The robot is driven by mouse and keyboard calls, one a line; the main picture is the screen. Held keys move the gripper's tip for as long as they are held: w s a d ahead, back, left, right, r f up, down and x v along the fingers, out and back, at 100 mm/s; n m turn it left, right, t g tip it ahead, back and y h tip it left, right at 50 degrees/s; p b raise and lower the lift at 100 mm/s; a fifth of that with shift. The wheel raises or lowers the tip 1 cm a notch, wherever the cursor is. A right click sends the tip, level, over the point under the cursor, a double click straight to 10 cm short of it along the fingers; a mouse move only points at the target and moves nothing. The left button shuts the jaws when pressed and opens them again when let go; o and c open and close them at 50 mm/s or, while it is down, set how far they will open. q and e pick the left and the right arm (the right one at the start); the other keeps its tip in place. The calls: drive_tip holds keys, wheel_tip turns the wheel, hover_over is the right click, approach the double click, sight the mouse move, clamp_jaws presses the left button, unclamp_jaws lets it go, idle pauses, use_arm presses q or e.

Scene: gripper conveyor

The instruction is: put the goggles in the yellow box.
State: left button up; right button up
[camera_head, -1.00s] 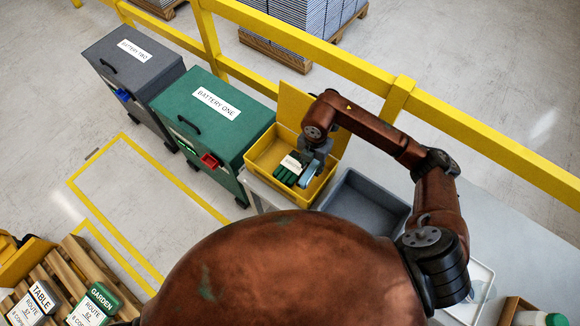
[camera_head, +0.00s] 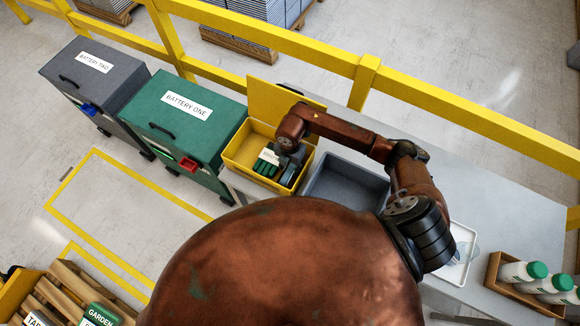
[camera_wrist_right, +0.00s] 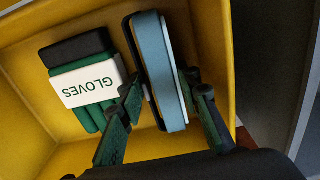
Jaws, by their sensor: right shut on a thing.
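The yellow box (camera_head: 257,180) stands open on the table, its lid raised at the back; its yellow inside (camera_wrist_right: 215,50) fills most of the right wrist view. The goggles (camera_wrist_right: 166,70), a light blue band with a dark and pale edge, are inside the box walls, on edge beside the gloves. My right gripper (camera_wrist_right: 163,88) is shut on the goggles, one finger on each side. In the head view my right gripper (camera_head: 289,160) reaches down into the box and mostly hides the goggles. My left gripper is not in view.
A green pack labelled gloves (camera_wrist_right: 88,82) lies in the box, left of the goggles. A grey bin (camera_head: 345,185) stands right of the box, then a white tray (camera_head: 462,255) and a crate of bottles (camera_head: 500,275). The green Battery One cabinet (camera_head: 190,115) is left.

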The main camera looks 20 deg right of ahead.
sight(290, 167)
drive_tip(key=o, duration=0.9)
drive_tip(key=shift+f, duration=0.1)
drive_tip(key=shift+r, duration=0.2)
wheel_tip(290, 167, up, 12)
drive_tip(key=shift+b, duration=0.8)
